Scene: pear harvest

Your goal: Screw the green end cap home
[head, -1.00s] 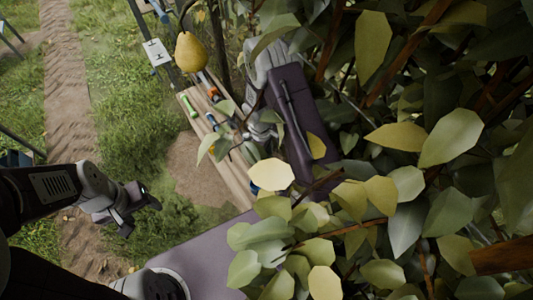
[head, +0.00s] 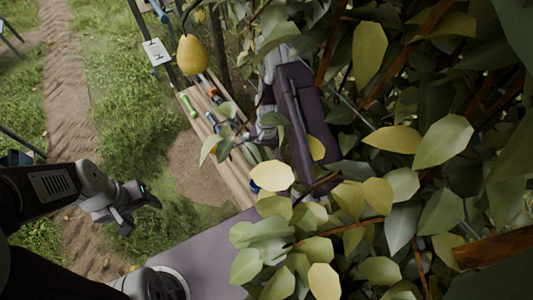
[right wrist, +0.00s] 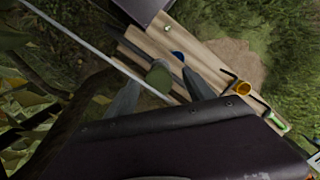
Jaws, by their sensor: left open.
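A narrow green piece (head: 188,104) lies on the wooden plank bench (head: 235,180) in the head view; I cannot tell whether it is the end cap. A green piece (right wrist: 279,123) also shows at the right edge of the right wrist view. My left gripper (head: 142,212) is open and empty over the grass, left of the bench. My right gripper (right wrist: 160,85) has its fingers apart above the bench. A dull green shape (right wrist: 158,76) shows between them, perhaps a leaf, with no clear contact. Leaves hide this gripper's fingertips in the head view.
Dense leaves (head: 400,190) cover the right of the head view. A yellow pear (head: 193,54) hangs over the bench's far end. An orange ring (right wrist: 242,87) and a blue piece (right wrist: 178,55) show on the bench. A thin grey rod (right wrist: 95,52) crosses the right wrist view.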

